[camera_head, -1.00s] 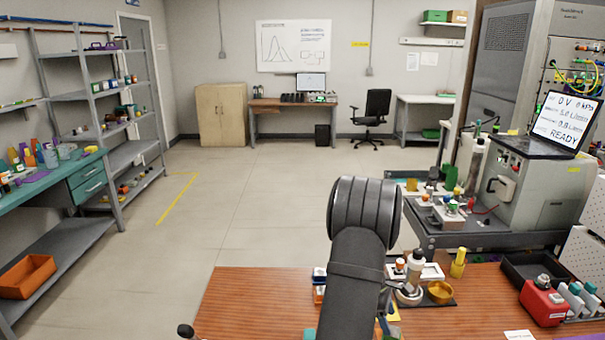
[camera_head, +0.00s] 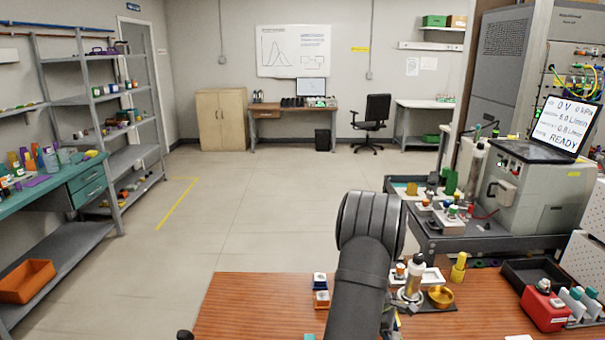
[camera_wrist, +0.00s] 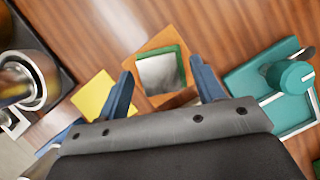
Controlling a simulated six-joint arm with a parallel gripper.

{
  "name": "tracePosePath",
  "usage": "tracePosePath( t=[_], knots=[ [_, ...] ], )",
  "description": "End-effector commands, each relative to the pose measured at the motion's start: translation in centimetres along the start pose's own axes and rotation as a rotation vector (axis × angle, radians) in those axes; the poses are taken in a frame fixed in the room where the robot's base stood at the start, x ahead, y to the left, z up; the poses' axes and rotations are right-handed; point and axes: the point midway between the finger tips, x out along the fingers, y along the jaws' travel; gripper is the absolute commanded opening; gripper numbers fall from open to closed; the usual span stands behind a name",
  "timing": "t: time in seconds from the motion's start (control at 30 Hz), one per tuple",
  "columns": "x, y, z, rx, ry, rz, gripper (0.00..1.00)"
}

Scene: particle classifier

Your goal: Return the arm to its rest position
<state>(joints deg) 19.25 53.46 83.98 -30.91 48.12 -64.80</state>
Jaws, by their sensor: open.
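My arm rises in front of the wooden table in the head view, its dark rounded joint above the table's far edge. My gripper (camera_wrist: 162,90) shows in the wrist view with its two blue fingers spread apart, and nothing is between them. Beyond the fingertips, an orange block with a green-edged grey top (camera_wrist: 160,72) lies on the wood. I cannot tell the height of the fingers above it. In the head view my gripper is hidden behind the arm.
The wrist view shows a teal fixture with a knob (camera_wrist: 290,76) at right and a yellow piece (camera_wrist: 92,95) at left.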

Motion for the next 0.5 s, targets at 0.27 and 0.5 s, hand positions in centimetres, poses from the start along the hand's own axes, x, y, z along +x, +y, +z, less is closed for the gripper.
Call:
tracePosePath(
  t=[0.27,0.5],
  knots=[
    [-4.5,-0.6,3.0,0.005,0.000,0.001,0.61],
    [-5.5,-3.1,7.0,0.005,0.000,0.000,0.61]
  ],
)
